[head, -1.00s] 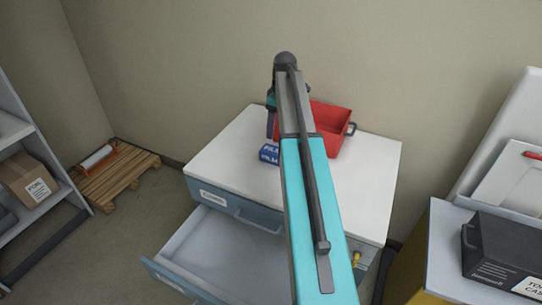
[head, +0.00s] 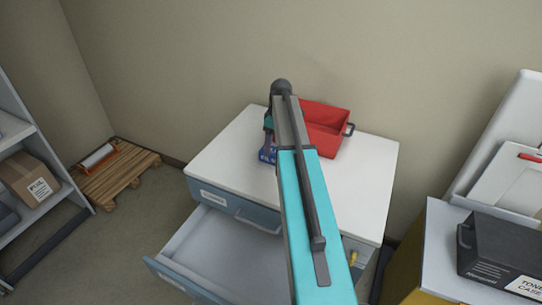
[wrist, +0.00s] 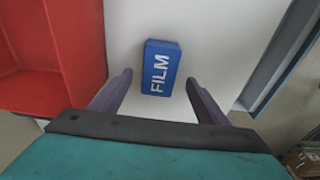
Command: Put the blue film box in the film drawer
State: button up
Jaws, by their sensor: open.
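The blue film box (wrist: 160,68), marked FILM, lies on the white cabinet top. In the head view only a small part of the box (head: 266,155) shows, the rest hidden by my arm. My gripper (wrist: 158,88) is open above the cabinet top, its two fingers apart, with the box between and just beyond the fingertips. I cannot tell whether the fingers touch it. The film drawer (head: 215,248), a grey drawer in the blue cabinet front, is pulled open and its visible inside is empty.
A red bin (head: 328,130) stands on the cabinet top (head: 232,150) beside the gripper; its wall also shows in the wrist view (wrist: 75,50). A dark toner case (head: 500,255) sits at right. A shelf with a carton (head: 30,178) and a pallet (head: 118,178) are at left.

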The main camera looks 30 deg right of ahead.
aim_at(272, 150)
dwell(0.4)
jog(key=shift+f+p, duration=1.25)
jog(key=shift+f, duration=0.25)
jog(key=shift+w+a+f+p, duration=0.15)
jog(key=shift+f+p, duration=0.15)
jog(key=shift+f, duration=0.8)
jog(key=c, duration=1.4)
jog(key=shift+r, duration=0.15)
